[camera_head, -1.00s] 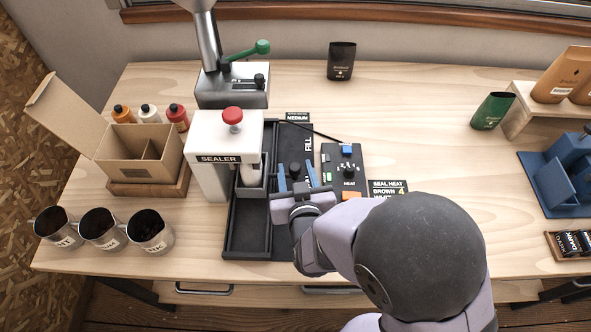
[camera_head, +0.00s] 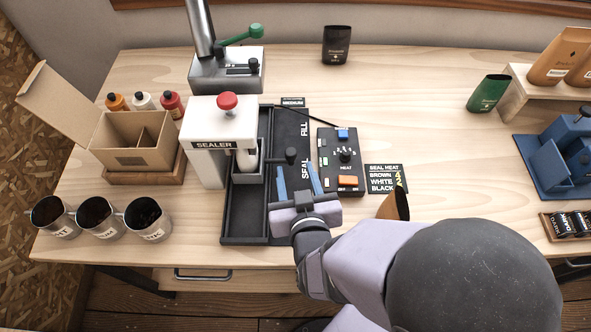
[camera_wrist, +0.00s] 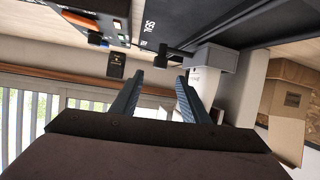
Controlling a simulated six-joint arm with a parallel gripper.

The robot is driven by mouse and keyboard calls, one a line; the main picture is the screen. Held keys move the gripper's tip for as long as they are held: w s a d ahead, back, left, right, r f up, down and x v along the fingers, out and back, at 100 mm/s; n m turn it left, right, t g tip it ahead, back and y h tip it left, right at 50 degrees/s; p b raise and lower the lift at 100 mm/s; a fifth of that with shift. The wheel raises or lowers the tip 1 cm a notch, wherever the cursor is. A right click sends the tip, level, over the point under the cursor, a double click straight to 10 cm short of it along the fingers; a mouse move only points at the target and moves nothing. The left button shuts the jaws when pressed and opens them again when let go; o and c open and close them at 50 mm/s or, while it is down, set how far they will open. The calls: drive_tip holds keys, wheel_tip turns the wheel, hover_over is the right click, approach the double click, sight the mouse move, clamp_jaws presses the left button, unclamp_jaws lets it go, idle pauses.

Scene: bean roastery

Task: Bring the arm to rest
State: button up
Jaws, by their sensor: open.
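My gripper (camera_head: 298,180) hangs over the black sealer tray (camera_head: 236,225), its blue fingers apart with nothing between them. It also shows in the wrist view (camera_wrist: 158,80), empty. The black knob (camera_head: 291,155) of the tray stands just beyond the fingertips, apart from them as far as I can see. The white sealer (camera_head: 205,160) with its red button stands left of the gripper. A pale pouch (camera_head: 247,158) sits upright in the holder under the sealer head; it shows in the wrist view (camera_wrist: 205,84) too.
The heat box (camera_head: 345,180) stands right of the gripper. A brown bag (camera_head: 396,205) stands partly behind my arm. Three mugs (camera_head: 97,216) and an open carton (camera_head: 128,140) are at left.

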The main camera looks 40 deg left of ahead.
drive_tip(key=w+d+r+m+g+h+p, duration=0.1)
drive_tip(key=w+d+r+m+h+p, duration=0.25)
drive_tip(key=w+d, duration=0.5)
drive_tip(key=w+d+r+m+g+h+p, duration=0.15)
drive_tip(key=w+d+r+h+p, duration=0.35)
drive_tip(key=d, duration=0.7)
drive_tip(key=s+d+f+m+g+h+b, duration=0.1)
drive_tip(key=s+d+f+m+g+b, duration=0.2)
drive_tip(key=d, duration=0.4)
drive_tip(key=s+d+f+m+g+h+b, duration=0.1)
drive_tip(key=s+d+f+b, duration=0.15)
drive_tip(key=d+f, duration=0.35)
drive_tip(key=s+d+f+m+g+h+b, duration=0.1)
drive_tip(key=d+f+m+b, duration=0.15)
drive_tip(key=d, duration=0.65)
wheel_tip(320, 180, up, 16)
drive_tip(key=s+p, duration=0.1)
drive_tip(key=p, duration=1.5)
drive_tip(key=shift+a+g+y, duration=0.15)
drive_tip(key=shift+g+y, duration=0.2)
